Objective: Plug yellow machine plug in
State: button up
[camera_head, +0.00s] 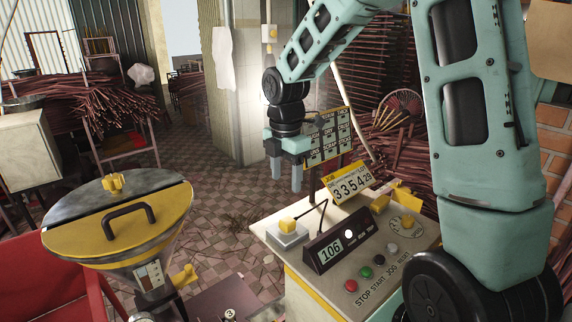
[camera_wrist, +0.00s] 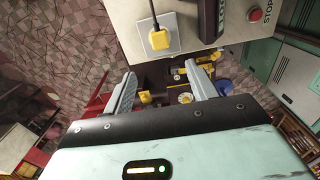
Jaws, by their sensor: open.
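A yellow block-shaped plug (camera_head: 288,225) sits on a pale square plate (camera_head: 287,237) at the left of the control panel. A dark cord runs from it toward the display box. In the wrist view the plug (camera_wrist: 158,40) shows just beyond and between the fingertips, on its plate (camera_wrist: 148,20). I cannot tell whether it is seated in a socket there or only resting. My gripper (camera_head: 287,174) is open and empty, pointing down above the plug and apart from it. A pale outlet box (camera_head: 269,33) with a yellow part is on the pillar behind.
The control panel (camera_head: 368,258) carries a display reading 106 (camera_head: 328,253), several coloured buttons and a counter sign (camera_head: 348,184). A yellow-lidded hopper (camera_head: 118,225) stands at the left. Bundled sticks (camera_head: 88,98) fill racks behind.

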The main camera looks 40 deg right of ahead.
jog(key=shift+r, duration=2)
jog(key=s+a+f+m+b, duration=0.2)
jog(key=s+a+f+b, duration=0.15)
jog(key=a, duration=0.65)
jog(key=s+a+f+m+b, duration=0.3)
jog(key=s+a, duration=0.4)
jog(key=s, duration=0.3)
jog(key=s+a+f+m+b, duration=0.2)
jog(key=s+a+f+m, duration=0.3)
jog(key=s, duration=0.5)
notch_tip(320, 180, down, 3)
jog(key=shift+a+r+y+b, duration=0.15)
jog(key=shift+a+y+b, duration=0.2)
jog(key=shift+a, duration=0.6)
jog(key=shift+s+m, duration=0.3)
jog(key=shift+s, duration=0.1)
jog(key=shift+c, duration=0.3)
